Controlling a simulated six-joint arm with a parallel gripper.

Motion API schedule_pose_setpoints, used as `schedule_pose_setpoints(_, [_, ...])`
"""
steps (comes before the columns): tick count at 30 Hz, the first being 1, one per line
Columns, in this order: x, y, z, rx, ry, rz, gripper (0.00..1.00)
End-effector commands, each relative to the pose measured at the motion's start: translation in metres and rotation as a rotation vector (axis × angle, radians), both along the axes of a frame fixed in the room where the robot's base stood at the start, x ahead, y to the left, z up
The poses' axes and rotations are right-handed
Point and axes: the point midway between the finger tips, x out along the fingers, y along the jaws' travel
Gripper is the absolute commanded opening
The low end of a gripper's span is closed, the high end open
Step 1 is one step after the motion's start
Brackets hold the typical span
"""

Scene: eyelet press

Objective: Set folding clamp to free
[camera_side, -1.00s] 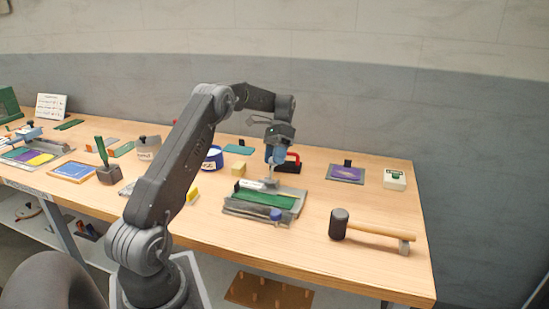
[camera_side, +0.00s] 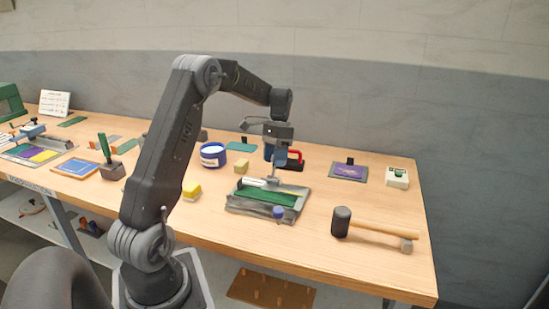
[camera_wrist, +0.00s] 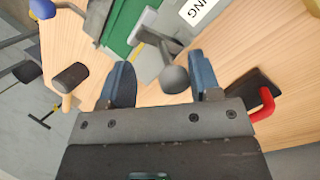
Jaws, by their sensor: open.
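The folding clamp (camera_side: 232,207) is a grey fixture with a green strip, in the right half of the bench. Its grey lever rises at the back and ends in a dark ball knob (camera_wrist: 174,79). A white label with dark lettering (camera_wrist: 197,8) shows beside it in the wrist view. My gripper (camera_side: 275,161) is above the back of the clamp, pointing down. In the wrist view its two blue fingers (camera_wrist: 161,66) are apart, with the knob between them, nearer the right finger. I cannot tell whether either finger touches the knob.
A mallet (camera_side: 342,221) lies to the right. Bare bench lies between the clamp and the mallet.

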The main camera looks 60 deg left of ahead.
Motion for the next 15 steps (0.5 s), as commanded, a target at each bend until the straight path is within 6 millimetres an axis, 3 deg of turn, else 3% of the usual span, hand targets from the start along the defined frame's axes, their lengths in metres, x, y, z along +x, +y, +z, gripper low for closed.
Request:
schedule_pose_setpoints(14, [-0.021, -0.021, -0.004, 0.261, -0.261, -0.001, 0.57])
schedule_pose_setpoints(15, [-0.019, -0.02, 0.004, 0.268, -0.269, 0.0, 0.57])
